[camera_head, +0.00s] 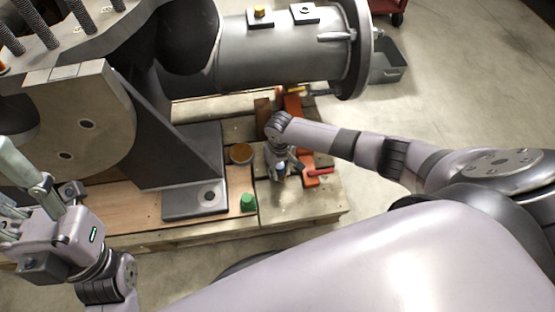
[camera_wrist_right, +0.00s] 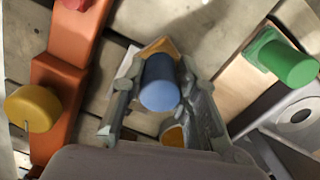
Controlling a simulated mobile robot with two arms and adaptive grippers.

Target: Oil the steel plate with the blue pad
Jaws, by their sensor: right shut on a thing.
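The blue pad shows in the right wrist view as a blue round handle (camera_wrist_right: 160,84) between the fingers; its underside is hidden. My right gripper (camera_head: 281,170) is shut on it, low over the front right of the wooden pallet. My left gripper (camera_head: 12,190) is at the left edge, fingers apart, tips partly cut off, apart from these things.
A round brown-topped tin (camera_head: 241,153) stands left of the right gripper. A green knob (camera_head: 248,202) stands in front of it. An orange rack (camera_wrist_right: 52,80) carries a red knob (camera_wrist_right: 76,3) and a yellow knob (camera_wrist_right: 32,107). The large grey casing (camera_head: 285,55) blocks the back.

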